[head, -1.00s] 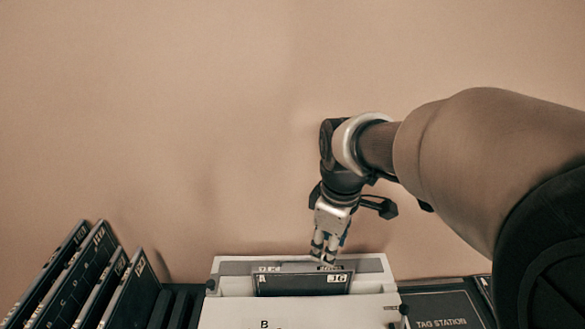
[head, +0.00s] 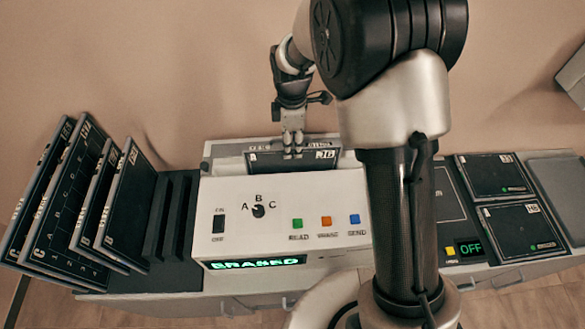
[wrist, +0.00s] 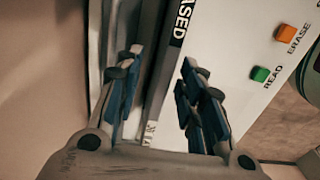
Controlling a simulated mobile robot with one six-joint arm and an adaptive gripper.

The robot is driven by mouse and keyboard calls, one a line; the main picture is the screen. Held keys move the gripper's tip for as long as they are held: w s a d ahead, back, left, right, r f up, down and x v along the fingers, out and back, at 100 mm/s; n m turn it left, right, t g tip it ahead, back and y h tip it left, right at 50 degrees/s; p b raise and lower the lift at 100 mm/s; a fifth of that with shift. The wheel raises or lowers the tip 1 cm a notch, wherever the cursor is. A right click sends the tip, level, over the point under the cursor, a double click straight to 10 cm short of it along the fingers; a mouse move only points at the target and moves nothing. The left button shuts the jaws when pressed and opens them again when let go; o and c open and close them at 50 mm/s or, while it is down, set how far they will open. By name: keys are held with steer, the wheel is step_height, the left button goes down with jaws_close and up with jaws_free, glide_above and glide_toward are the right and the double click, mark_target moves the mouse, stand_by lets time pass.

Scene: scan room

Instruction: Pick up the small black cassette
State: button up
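A small black cassette (head: 262,161) stands in the slot of the white reader, its upper edge with white lettering showing above the front panel. Its lower part is hidden in the slot. My gripper (head: 292,148) points down at the cassette's upper edge, near its middle. In the wrist view my gripper (wrist: 163,100) has its blue-padded fingers apart, one on each side of the slot area. A dark narrow edge, likely the cassette, runs between them. I cannot tell whether either finger touches it.
The white reader (head: 235,190) carries a dial, coloured buttons and a lit green display. Larger black cassettes (head: 75,200) lean in a rack at left. Two small black cassettes, one upper (head: 492,175) and one lower (head: 525,230), lie at right. My arm hides part of the counter.

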mark_target(292, 160)
steer(key=f, duration=0.2)
steer(key=f+b, duration=0.1)
steer(key=f, duration=0.4)
steer(key=shift+s+f+b, duration=0.25)
steer(key=shift+f+b, duration=0.1)
steer(key=shift+f, duration=0.05)
steer(key=shift+r, duration=0.1)
jaws_close()
stand_by(0.4)
